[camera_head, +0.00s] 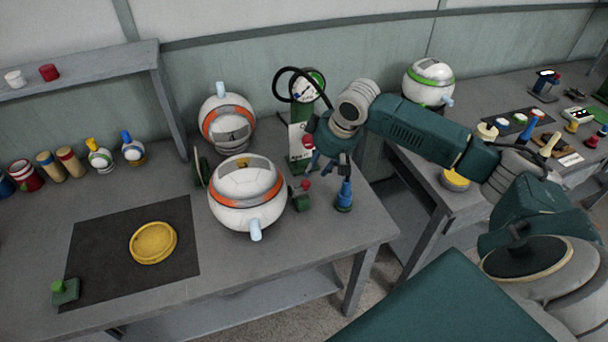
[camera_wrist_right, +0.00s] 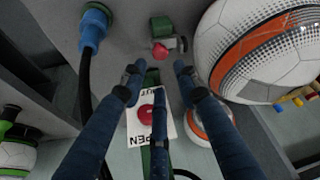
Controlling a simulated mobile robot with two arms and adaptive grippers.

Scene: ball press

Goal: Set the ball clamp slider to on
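A large white and orange ball (camera_head: 247,192) lies on the table beside a small green block with a red knob (camera_head: 302,195), which may be the clamp slider. The block with its red knob also shows in the right wrist view (camera_wrist_right: 163,46), close to the ball (camera_wrist_right: 262,50). I cannot tell its setting. My right gripper (camera_head: 326,162) is above and just behind the block. In the wrist view its three blue fingers (camera_wrist_right: 157,82) are spread apart and empty. A green column with a sign and red knob (camera_wrist_right: 146,110) shows between the fingers. My left gripper is not in view.
A blue fitting (camera_head: 344,196) stands at the right table edge. A green cylinder with a gauge (camera_head: 308,86) and black hose stands behind. A second ball (camera_head: 226,122) is at the back. A yellow disc (camera_head: 153,243) lies on the dark mat (camera_head: 95,250).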

